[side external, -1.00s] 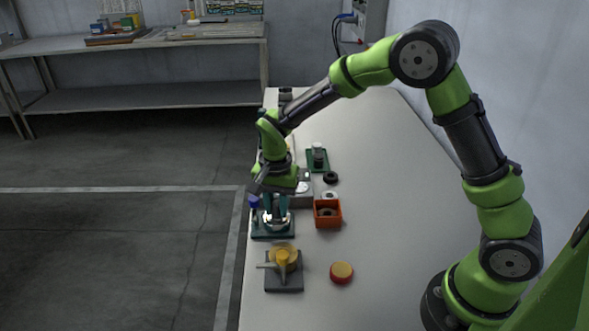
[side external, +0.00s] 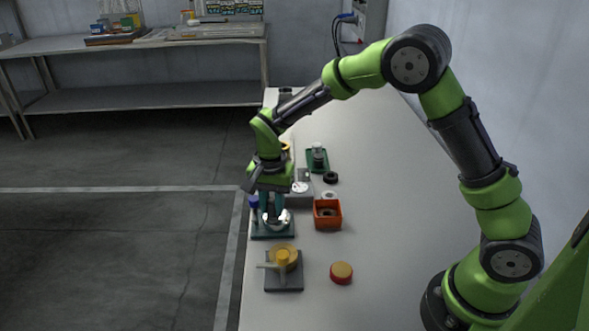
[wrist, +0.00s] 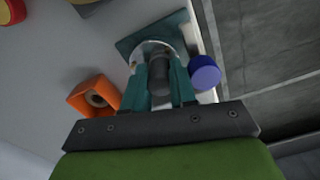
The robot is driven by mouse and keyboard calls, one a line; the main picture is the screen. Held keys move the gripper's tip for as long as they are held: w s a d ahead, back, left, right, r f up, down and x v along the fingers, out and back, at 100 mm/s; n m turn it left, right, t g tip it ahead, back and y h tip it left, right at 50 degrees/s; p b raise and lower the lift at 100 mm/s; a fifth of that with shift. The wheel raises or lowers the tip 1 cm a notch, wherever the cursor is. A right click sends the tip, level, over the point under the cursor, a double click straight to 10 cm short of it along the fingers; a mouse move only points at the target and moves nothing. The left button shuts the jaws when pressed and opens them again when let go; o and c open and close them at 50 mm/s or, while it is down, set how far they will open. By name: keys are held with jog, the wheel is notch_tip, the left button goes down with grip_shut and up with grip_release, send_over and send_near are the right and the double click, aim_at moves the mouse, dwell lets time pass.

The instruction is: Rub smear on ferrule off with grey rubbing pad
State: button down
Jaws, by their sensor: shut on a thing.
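My gripper (side external: 271,212) points down over the dark teal stand (side external: 261,236) near the table's left edge. In the wrist view its teal fingers (wrist: 159,95) are shut on a dark grey round-ended piece, which looks like the grey rubbing pad (wrist: 158,74). A shiny silver round part, likely the ferrule (side external: 285,219), is on the stand, right at the fingertips. In the wrist view the ferrule (wrist: 146,50) is partly hidden behind the pad and fingers. I cannot tell whether pad and ferrule touch. The smear is not clearly visible.
A blue-capped thing (side external: 254,202) stands close to the left of my fingers. An orange box (side external: 328,222) holding a dark ring is close on the right. A yellow-handled valve (side external: 283,260) and a red-yellow round piece (side external: 341,272) are in front. The table's right side is clear.

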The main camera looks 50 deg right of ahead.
jog(key=shift+s+d, duration=0.1)
jog(key=shift+s, duration=0.5)
jog(key=shift+d+f, duration=0.1)
jog(key=shift+d, duration=0.55)
jog(key=shift+w+d, duration=0.1)
jog(key=shift+w, duration=0.6)
jog(key=shift+w+a, duration=0.15)
jog(key=shift+a, duration=0.25)
jog(key=shift+a+f, duration=0.1)
jog(key=shift+a, duration=0.25)
jog(key=shift+s+a, duration=0.2)
jog(key=shift+s, duration=0.25)
jog(key=shift+s+d, duration=0.2)
jog(key=shift+s, duration=0.25)
jog(key=shift+d+r, duration=0.25)
jog(key=shift+d, duration=0.1)
jog(key=shift+w+d+f, duration=0.25)
jog(key=shift+w+d, duration=0.15)
jog(key=shift+w, duration=0.05)
jog(key=shift+w+a+r, duration=0.1)
jog(key=shift+w+a, duration=0.2)
jog(key=shift+w, duration=0.05)
jog(key=shift+a+r, duration=0.2)
jog(key=shift+a, duration=0.25)
jog(key=shift+s+d+f, duration=0.15)
jog(key=shift+s+d, duration=0.15)
jog(key=shift+s, duration=0.05)
